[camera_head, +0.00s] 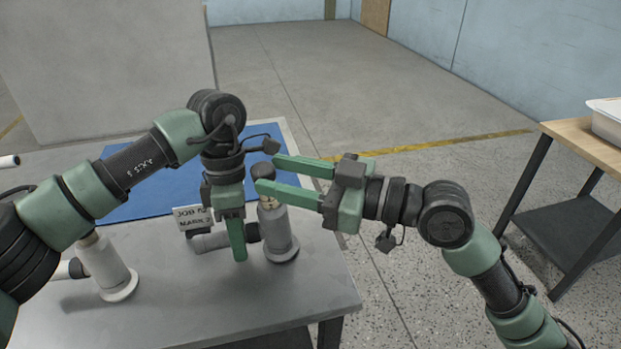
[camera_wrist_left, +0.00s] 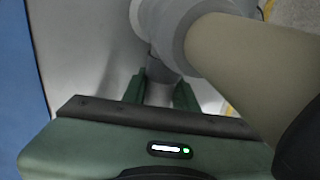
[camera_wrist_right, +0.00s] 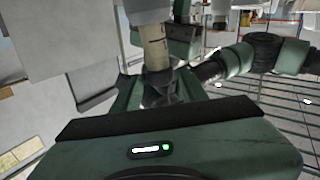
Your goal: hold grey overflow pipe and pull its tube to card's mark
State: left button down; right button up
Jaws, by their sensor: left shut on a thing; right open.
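The grey overflow pipe (camera_head: 279,238) stands upright on the bench, with a side branch (camera_head: 212,241) pointing left. Its beige tube (camera_head: 268,206) rises from the top and has a dark cap (camera_head: 266,172); the tube also shows in the left wrist view (camera_wrist_left: 250,75) and, with a dark line on it, in the right wrist view (camera_wrist_right: 154,50). My left gripper (camera_head: 238,255) points down and is shut on the pipe at its side branch. My right gripper (camera_head: 266,174) is open, its fingers on either side of the tube's capped end. The card (camera_head: 193,217) reads "JOB P2 MARK 2", partly unclear.
A white pipe (camera_head: 105,265) with a side branch stands on the bench at left. A blue mat (camera_head: 150,205) lies at the back of the grey bench (camera_head: 200,300). A wooden table (camera_head: 590,145) with a pale bin (camera_head: 607,118) stands apart at right.

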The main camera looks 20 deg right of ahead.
jog(key=v, duration=1.1)
jog(key=shift+d, duration=0.15)
pick_arm(q)
jog(key=c, duration=1)
grip_release()
jog(key=shift+r, duration=0.1)
